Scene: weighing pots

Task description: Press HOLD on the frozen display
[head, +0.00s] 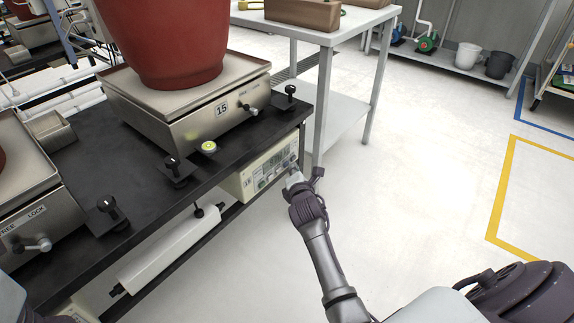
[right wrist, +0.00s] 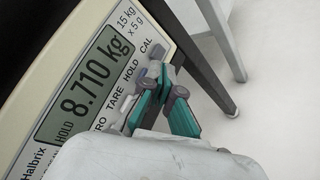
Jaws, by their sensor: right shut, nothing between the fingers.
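The cream scale display (head: 266,170) hangs under the front edge of the black bench. In the right wrist view its LCD (right wrist: 86,84) reads 8.710 kg, with a small HOLD mark. Below the LCD are the labels TARE, HOLD and CAL; the start of another label is covered. My right gripper (head: 294,178) is shut and empty at the display's right end. In the right wrist view its teal-and-grey fingers (right wrist: 166,82) are beside the button row near HOLD and CAL, hiding part of it. Contact with a button cannot be told. My left gripper is out of view.
A red pot (head: 165,40) stands on scale 15 (head: 190,118) above the display. Black clamp knobs (head: 175,168) and a round yellow-green level (head: 208,147) are on the bench. A grey table (head: 325,70) stands close behind. The floor at right is open.

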